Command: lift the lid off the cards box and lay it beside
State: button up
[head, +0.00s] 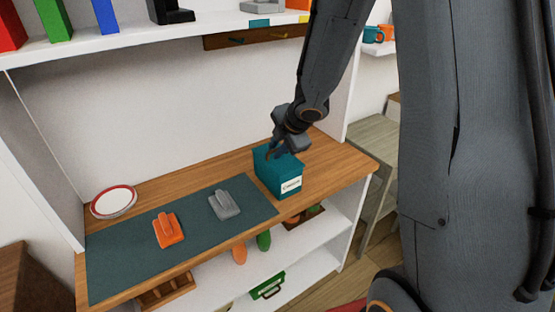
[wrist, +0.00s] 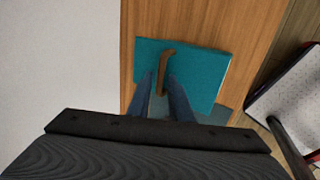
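The teal cards box (head: 277,180), with a white label on its front, stands upright at the right part of the wooden counter. Its teal lid (wrist: 205,75) shows from above in the wrist view, with a brown handle (wrist: 164,60) across its middle. The lid appears seated on the box. My gripper (head: 279,150) reaches down onto the lid. In the wrist view my gripper (wrist: 163,82) has one finger on each side of the handle, tips close to it. Whether the fingers press on the handle is not clear.
A dark mat (head: 130,256) left of the box holds an orange object (head: 167,230) and a grey object (head: 222,205). A red-rimmed plate (head: 114,202) is at the far left. Bare wood shows around the box. A white shelf (head: 150,40) runs above.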

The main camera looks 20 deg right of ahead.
grip_shut()
jog(key=shift+r, duration=0.25)
notch_tip(320, 180, up, 3)
jog(key=p, duration=0.4)
jog(key=shift+r, duration=0.1)
jog(key=s+d+p, duration=0.2)
jog(key=s+p, duration=0.2)
jog(key=s, duration=0.4)
jog(key=s+d+p, duration=0.3)
jog(key=s+p, duration=0.1)
jog(key=s, duration=0.5)
jog(key=shift+d+p, duration=0.2)
jog(key=shift+p, duration=0.2)
